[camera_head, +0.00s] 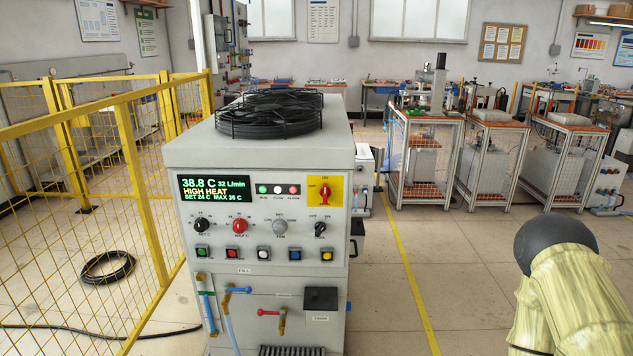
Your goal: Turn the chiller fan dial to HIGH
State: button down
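The chiller (262,305) is a grey cabinet with a black fan (268,115) on its top. Its front panel has a row of dials. The grey dial (279,227) has a small label below that seems to read FAN; its setting is too small to read. To its left are a red dial (240,226) and a black dial (201,225). To its right is a black switch knob (320,230). The display (214,188) reads 38.8 C and HIGH HEAT. Part of my arm shows at the lower right, apart from the chiller. My gripper is not in view.
A red rotary switch on a yellow plate (325,190) and several coloured buttons surround the dials. Hoses and valves (238,290) sit below. A yellow fence (130,200) stands close on the left. The floor right of the chiller (385,310) is clear.

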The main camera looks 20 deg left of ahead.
aim_at(280, 227)
jog(key=z, duration=0.2)
jog(key=k, duration=0.65)
jog(key=z, duration=0.9)
jog(key=i, duration=1.85)
jog(key=u, duration=0.8)
jog(key=i, duration=0.95)
jog(key=u, duration=1.45)
jog(key=i, duration=0.45)
jog(key=z, duration=2.2)
jog(key=k, duration=0.15)
jog(key=z, duration=0.4)
